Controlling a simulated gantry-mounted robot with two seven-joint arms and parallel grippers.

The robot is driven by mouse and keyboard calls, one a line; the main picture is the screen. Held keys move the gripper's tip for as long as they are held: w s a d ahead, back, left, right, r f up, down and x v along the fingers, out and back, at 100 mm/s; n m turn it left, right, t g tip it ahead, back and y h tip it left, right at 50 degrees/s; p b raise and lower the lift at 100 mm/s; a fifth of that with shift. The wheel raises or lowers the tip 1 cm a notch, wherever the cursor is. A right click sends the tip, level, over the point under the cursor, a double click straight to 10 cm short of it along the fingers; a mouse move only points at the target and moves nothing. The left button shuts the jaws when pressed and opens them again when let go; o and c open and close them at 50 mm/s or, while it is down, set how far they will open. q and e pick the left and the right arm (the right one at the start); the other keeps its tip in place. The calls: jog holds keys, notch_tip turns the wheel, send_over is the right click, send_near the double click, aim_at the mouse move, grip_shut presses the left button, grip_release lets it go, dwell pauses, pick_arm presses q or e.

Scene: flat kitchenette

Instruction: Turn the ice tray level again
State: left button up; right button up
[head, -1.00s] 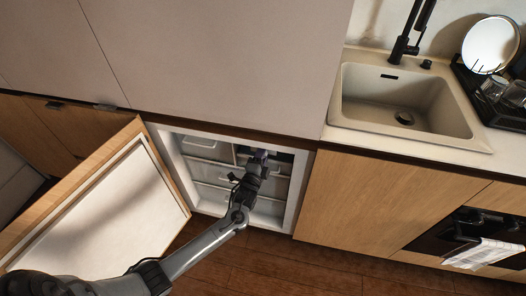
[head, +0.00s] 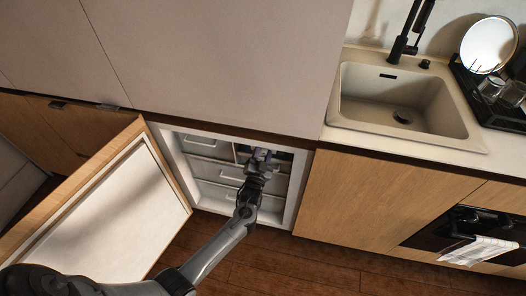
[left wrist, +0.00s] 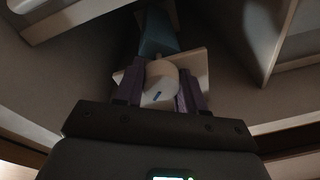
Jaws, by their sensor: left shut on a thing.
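The open freezer compartment (head: 216,152) sits low under the cabinets, with my left arm reaching into it. In the left wrist view, the purple fingers of my left gripper (left wrist: 160,88) are shut on a pale round knob (left wrist: 161,76) with a blue mark. The knob sits in front of a pale plate (left wrist: 199,68). A teal piece (left wrist: 157,36), likely the ice tray, shows behind the knob; most of it is hidden and I cannot tell its exact tilt. My left gripper also shows in the head view (head: 262,156). My right gripper is not in view.
The open wood-edged freezer door (head: 110,215) stands to the left of the arm. Drawers with pale handles (head: 200,142) lie inside the compartment. The sink (head: 400,105) and an oven with a towel (head: 482,250) are to the right. The floor in front is clear.

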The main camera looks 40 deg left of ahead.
pick_arm(q)
jog(key=n, duration=0.5)
jog(key=shift+g+y+p, duration=0.3)
jog(key=shift+y+p, duration=0.05)
jog(key=shift+y, duration=0.05)
jog(key=shift+a+n+g+p, duration=0.1)
jog(key=shift+n+g+p, duration=0.2)
jog(key=shift+n, duration=1.9)
jog(key=o, duration=1)
jog(key=shift+o, duration=0.2)
jog(key=shift+s, duration=0.15)
